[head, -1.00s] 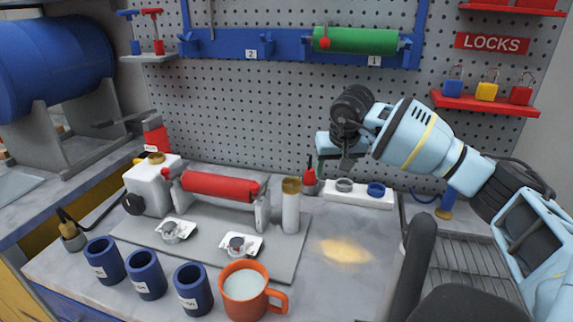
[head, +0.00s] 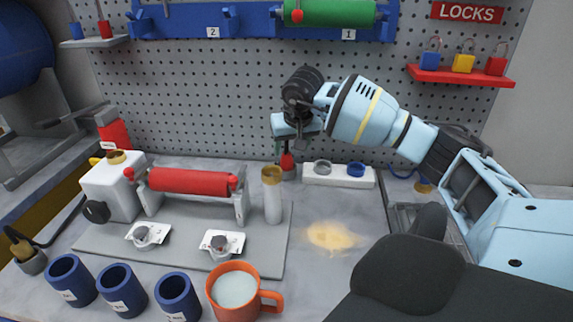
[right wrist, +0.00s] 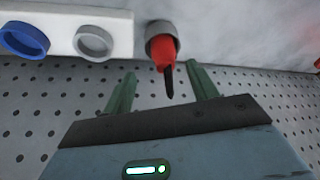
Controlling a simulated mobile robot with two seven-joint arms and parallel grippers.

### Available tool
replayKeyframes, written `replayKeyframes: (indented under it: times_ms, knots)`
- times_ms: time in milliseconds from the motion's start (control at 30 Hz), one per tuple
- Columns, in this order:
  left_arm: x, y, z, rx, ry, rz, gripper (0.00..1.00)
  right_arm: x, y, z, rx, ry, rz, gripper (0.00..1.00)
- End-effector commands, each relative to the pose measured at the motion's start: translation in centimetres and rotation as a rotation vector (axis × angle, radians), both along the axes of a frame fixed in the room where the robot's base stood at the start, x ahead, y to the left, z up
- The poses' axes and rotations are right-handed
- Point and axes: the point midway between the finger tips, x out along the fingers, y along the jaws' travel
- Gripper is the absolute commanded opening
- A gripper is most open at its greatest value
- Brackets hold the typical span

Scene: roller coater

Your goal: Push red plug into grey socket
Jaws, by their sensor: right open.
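The red plug (head: 287,161) stands upright in a grey holder (head: 289,174) at the back of the bench. In the right wrist view the red plug (right wrist: 163,52) has a black end pointing toward my gripper. The grey socket (head: 322,167) is a ring on a white block, right of the plug; it also shows in the right wrist view (right wrist: 93,42). My right gripper (right wrist: 160,73) is open, its green fingers on either side of the plug's black end. In the head view my right gripper (head: 290,142) hangs just above the plug. My left gripper is out of view.
A blue socket (head: 356,169) shares the white block (head: 339,181). A white cylinder with a brown top (head: 272,200) and a red roller (head: 188,181) stand left and in front. An orange mug (head: 236,290) is at the front. The pegboard (head: 230,100) rises close behind.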

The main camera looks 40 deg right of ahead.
Motion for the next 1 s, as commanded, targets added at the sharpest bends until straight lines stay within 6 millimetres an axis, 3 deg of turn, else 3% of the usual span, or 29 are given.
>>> replayKeyframes:
  times_ms: [400, 667, 1000]
  knots:
    - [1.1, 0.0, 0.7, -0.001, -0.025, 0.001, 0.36, 2.2, -0.4, -4.3, 0.001, 0.002, 0.0, 0.59]
    - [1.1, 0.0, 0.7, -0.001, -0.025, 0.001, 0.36, 2.3, -0.5, -4.5, 0.0, 0.001, 0.0, 0.59]
    - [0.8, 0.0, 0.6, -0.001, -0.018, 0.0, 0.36, 2.3, -0.5, -4.5, 0.0, 0.0, 0.0, 0.15]
